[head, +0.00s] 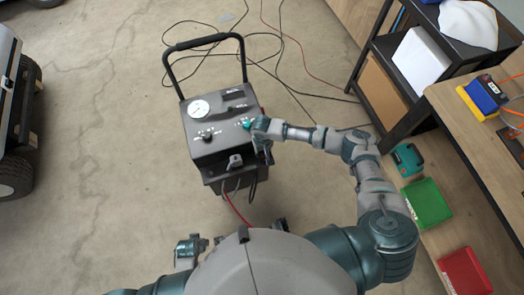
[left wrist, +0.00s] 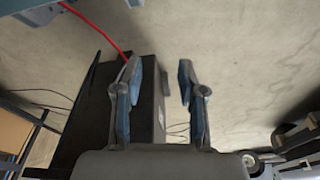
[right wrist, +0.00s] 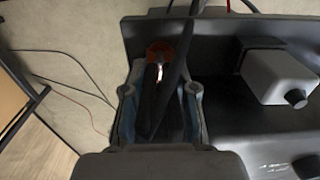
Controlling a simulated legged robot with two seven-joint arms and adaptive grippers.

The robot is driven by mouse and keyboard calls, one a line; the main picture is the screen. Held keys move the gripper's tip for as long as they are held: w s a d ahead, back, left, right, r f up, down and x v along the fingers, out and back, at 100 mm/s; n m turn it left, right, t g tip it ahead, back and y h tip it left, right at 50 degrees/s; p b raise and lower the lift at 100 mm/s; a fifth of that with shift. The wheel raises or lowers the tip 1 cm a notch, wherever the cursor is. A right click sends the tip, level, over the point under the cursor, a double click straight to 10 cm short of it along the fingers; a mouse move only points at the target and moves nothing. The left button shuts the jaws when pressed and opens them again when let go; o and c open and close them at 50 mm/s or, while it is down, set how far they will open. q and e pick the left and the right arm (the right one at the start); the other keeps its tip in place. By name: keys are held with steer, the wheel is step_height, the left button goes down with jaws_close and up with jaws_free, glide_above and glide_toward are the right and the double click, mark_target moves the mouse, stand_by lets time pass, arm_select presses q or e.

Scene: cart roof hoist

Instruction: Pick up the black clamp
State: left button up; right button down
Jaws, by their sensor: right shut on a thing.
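The black clamp (right wrist: 158,105) sits between the fingers of my right gripper (right wrist: 160,105) in the right wrist view. It has long dark handles and an orange-red part with a shiny bit near its far end. My right gripper (head: 263,150) is shut on it at the right front edge of the wheeled cart (head: 215,155) in the head view. I cannot tell whether the clamp still touches the cart. My left gripper (left wrist: 160,85) is open and empty; the cart's dark side (left wrist: 95,110) shows beyond it in the left wrist view.
A grey block (right wrist: 280,75) with a dark knob sits on the cart beside my right gripper. A red cable (head: 235,208) hangs from the cart's front. Black cables lie on the floor behind. A workbench (head: 470,130) with bins stands right; a vehicle wheel (head: 14,178) is at left.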

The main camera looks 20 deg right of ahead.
steer(key=shift+r, duration=0.1)
steer(key=shift+w+r, duration=0.1)
steer(key=shift+r, duration=0.2)
step_height(320, 180, up, 3)
steer(key=shift+r+p, duration=0.1)
steer(key=shift+p, duration=0.55)
arm_select(q)
steer(key=s+f+p, duration=0.3)
steer(key=s+f, duration=0.2)
steer(key=f, duration=0.4)
steer(key=shift+s+a, duration=0.35)
steer(key=shift+s, duration=0.05)
arm_select(e)
steer(key=s+d, duration=0.2)
steer(key=s, duration=0.6)
steer(key=s+d+r, duration=0.1)
steer(key=s, duration=0.6)
steer(key=shift+s+d, duration=0.35)
arm_select(q)
steer(key=shift+r, duration=0.15)
steer(key=shift+w+r+p, duration=0.2)
steer(key=shift+r+p, duration=0.4)
steer(key=shift+r, duration=0.05)
